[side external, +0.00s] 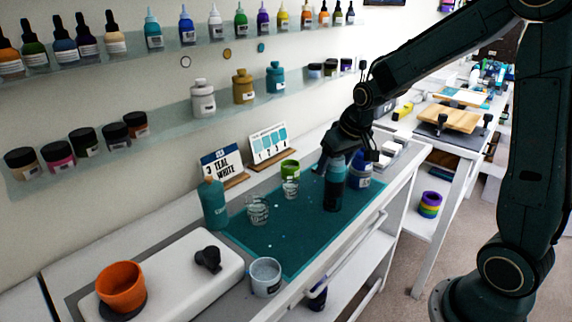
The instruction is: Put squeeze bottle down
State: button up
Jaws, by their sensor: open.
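A dark teal bottle (334,190) stands upright on the teal mat (285,235), near the mat's right end. My gripper (345,162) is at the top of this bottle, pointing down, with its jaws open and the bottle's upper part between or just in front of them. Whether a finger still touches it cannot be told from this side. Another teal bottle (215,205) with a tan cap stands upright at the mat's left edge, away from my gripper.
A blue-and-white jar (360,172) stands close behind the dark bottle. Clear cups (258,210) and a green-topped cup (290,168) are on the mat. A white cup (265,277) stands at the front edge, and an orange pot (121,287) at the left. The mat's front middle is mostly clear.

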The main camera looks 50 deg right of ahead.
jog(key=v, duration=1.1)
jog(key=shift+s, duration=0.15)
dwell(0.3)
jog(key=s+a+n, duration=0.1)
jog(key=s+a, duration=0.3)
jog(key=s, duration=0.4)
jog(key=s+a+n+t+y, duration=0.1)
jog(key=s+a+n, duration=0.1)
jog(key=s+a, duration=0.3)
jog(key=s, duration=0.4)
jog(key=shift+s+a+r, duration=0.2)
jog(key=shift+a+r, duration=0.05)
jog(key=shift+r, duration=0.15)
